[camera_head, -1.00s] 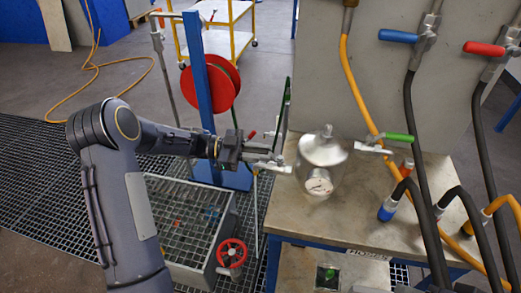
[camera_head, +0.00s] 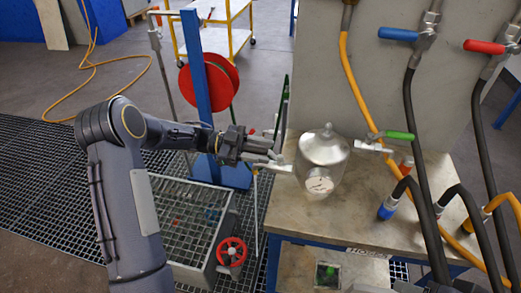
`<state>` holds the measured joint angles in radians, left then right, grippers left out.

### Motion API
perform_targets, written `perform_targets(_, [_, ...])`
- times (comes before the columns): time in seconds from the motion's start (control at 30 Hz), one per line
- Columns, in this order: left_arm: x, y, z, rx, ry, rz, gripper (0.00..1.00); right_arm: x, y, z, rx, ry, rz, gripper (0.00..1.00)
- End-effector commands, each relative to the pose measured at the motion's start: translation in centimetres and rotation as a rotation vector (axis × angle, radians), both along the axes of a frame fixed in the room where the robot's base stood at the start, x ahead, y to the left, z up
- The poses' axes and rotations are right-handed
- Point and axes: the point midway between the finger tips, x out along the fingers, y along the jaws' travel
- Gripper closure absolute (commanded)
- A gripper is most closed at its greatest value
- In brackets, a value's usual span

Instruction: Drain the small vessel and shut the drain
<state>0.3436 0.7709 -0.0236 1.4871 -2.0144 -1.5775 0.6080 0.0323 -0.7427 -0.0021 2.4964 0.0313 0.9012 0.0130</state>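A valve with a green handle (camera_head: 400,135) sits to the right of the vessel.
Blue (camera_head: 397,35) and red (camera_head: 484,48) valve levers are on the back panel, with dark and orange hoses hanging at the right. A red handwheel (camera_head: 231,252) and grated basin (camera_head: 180,215) are below my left arm. A blue post (camera_head: 196,70) with a red reel stands behind it.

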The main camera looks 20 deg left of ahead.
Motion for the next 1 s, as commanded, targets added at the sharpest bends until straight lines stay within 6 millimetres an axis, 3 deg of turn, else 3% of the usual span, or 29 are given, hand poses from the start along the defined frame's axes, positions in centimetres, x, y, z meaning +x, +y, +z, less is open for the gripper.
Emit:
perform_targets(0.27, [0.0, 0.4, -0.1, 0.0, 0.001, 0.003, 0.6, 0.0, 0.0, -0.1, 0.0, 0.0, 0.0, 0.44])
perform_targets(0.7, [-0.3, 6.9, -0.1, 0.001, -0.001, 0.002, 0.6, 0.0, 0.0, -0.7, 0.0, 0.0, 0.0, 0.44])
perform_targets(1.0, [-0.5, 7.8, 0.0, 0.0, 0.001, 0.0, 0.6, 0.0, 0.0, -0.7, 0.0, 0.0, 0.0, 0.44])
